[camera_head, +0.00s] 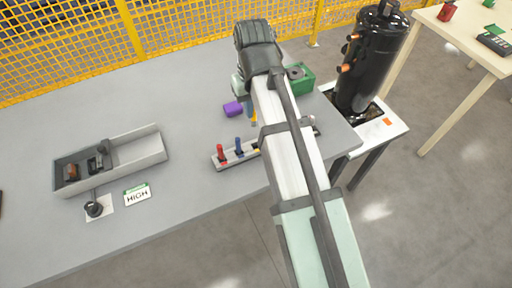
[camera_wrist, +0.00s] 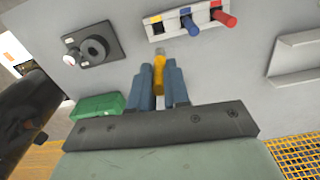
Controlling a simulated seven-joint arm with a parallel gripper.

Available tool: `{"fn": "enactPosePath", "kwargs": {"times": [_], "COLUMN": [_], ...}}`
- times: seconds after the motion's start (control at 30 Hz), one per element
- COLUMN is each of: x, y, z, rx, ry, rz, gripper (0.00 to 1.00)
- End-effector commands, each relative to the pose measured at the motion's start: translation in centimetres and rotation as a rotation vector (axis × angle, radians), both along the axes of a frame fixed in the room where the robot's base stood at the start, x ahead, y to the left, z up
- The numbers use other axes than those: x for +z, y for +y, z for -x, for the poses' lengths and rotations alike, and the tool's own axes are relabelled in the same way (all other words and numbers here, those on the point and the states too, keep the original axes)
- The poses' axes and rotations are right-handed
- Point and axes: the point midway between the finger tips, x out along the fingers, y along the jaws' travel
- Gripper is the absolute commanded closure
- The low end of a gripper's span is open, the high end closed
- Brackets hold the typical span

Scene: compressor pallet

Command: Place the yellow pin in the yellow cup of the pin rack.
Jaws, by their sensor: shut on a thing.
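The pin rack (camera_head: 228,163) lies on the grey table and also shows at the top of the wrist view (camera_wrist: 189,22). A red pin (camera_head: 220,152) and a blue pin (camera_head: 239,146) stand in it. The yellow cup (camera_wrist: 155,27) is at the rack's end and looks empty; in the head view my arm partly covers that end. My gripper (camera_wrist: 160,75) is shut on the yellow pin (camera_wrist: 160,70), whose pale tip points toward the rack. The pin is apart from the rack, a little short of the yellow cup in the wrist view.
A purple cylinder (camera_head: 233,109) and a green bin (camera_head: 306,80) are near my gripper. A black plate with a round part (camera_wrist: 92,46) lies beside the rack. A grey tray (camera_head: 148,150) and a HIGH card (camera_head: 137,195) are left. A black compressor (camera_head: 370,65) stands right.

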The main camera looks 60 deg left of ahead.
Motion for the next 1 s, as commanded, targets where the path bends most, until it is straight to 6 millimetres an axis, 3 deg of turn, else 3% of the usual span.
{"fn": "enactPosePath", "kwargs": {"times": [0.07, 0.37, 0.73, 1.0], "x": [-0.3, -0.8, -5.7, -7.3], "y": [-1.0, -1.0, -1.1, -1.0], "z": [0.0, 0.0, -0.1, -0.1], "rx": [-0.051, -0.152, -0.152, -0.152], "ry": [0.001, 0.003, 0.003, 0.002], "rz": [0.005, 0.012, 0.012, 0.011], "gripper": [1.00, 1.00, 1.00, 1.00]}}
